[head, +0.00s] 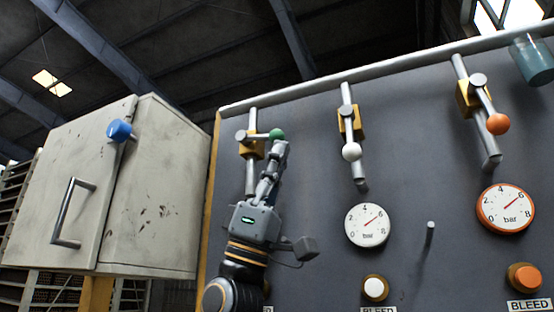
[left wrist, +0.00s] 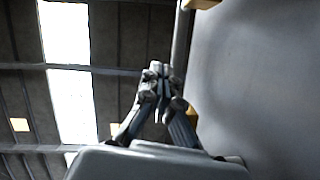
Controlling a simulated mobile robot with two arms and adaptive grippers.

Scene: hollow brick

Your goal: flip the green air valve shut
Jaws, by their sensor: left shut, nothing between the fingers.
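The green air valve has a yellow body (head: 250,149) on a vertical pipe at the left of the grey panel. Its lever (head: 259,136) lies roughly level, across the pipe, with the green knob (head: 277,134) at its right end. My left gripper (head: 280,148) points up, its shut, empty fingertips just below the knob; I cannot tell whether they touch it. The left wrist view shows the closed fingers (left wrist: 161,72) beside a grey pipe (left wrist: 181,42); the green knob does not show there. My right gripper is not in view.
A white-knobbed valve (head: 351,151) and an orange-knobbed valve (head: 498,123) are to the right, levers hanging downward. Gauges (head: 368,225) and bleed buttons (head: 374,288) sit below. A peg (head: 430,232) sticks out. A pale cabinet (head: 155,190) with a blue knob stands left.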

